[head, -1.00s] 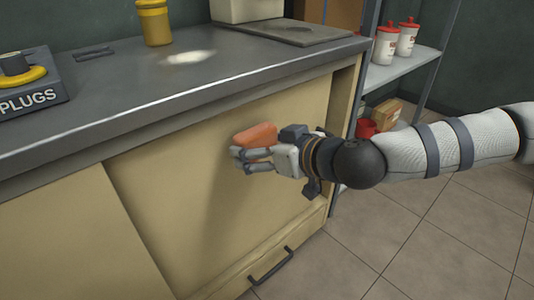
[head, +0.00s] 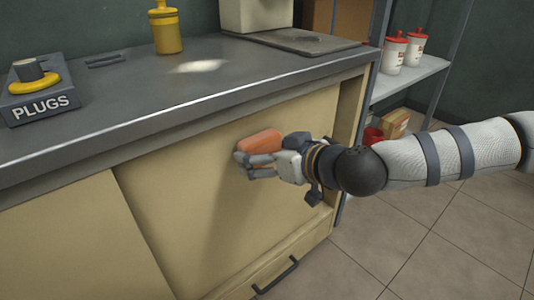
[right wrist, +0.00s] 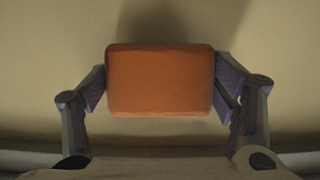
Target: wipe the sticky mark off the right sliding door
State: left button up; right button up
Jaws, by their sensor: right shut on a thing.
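The right sliding door (head: 190,220) is a plain cream panel under the grey worktop. My right gripper (head: 258,158) is in front of its upper right part, shut on an orange sponge (head: 262,142). In the right wrist view the sponge (right wrist: 160,80) sits between both fingers, with the cream door surface (right wrist: 40,60) behind it. I cannot tell whether the sponge touches the door. No sticky mark shows on the visible door; the sponge and gripper hide part of it. My left gripper is not in view.
The left sliding door (head: 80,245) is beside it. A drawer handle (head: 275,275) is below. On the worktop (head: 130,110) stand a plugs box (head: 42,100) and a yellow bottle (head: 166,30). A shelf (head: 410,80) with red-topped containers stands at the right. Tiled floor is clear.

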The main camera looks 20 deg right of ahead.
aim_at(281, 145)
jog(key=shift+w+a, duration=0.15)
jog(key=shift+w, duration=0.25)
jog(key=d, duration=0.1)
jog(key=w+d+p, duration=0.1)
jog(key=d, duration=0.1)
jog(key=shift+r, duration=0.15)
jog(key=shift+w+d, duration=0.1)
jog(key=shift+d, duration=0.3)
jog(key=shift+w+p, duration=0.1)
jog(key=shift+p, duration=0.25)
jog(key=a, duration=0.1)
jog(key=s+a+p, duration=0.1)
jog(key=a, duration=0.1)
jog(key=shift+a, duration=0.5)
jog(key=shift+c, duration=0.3)
jog(key=shift+d, duration=0.1)
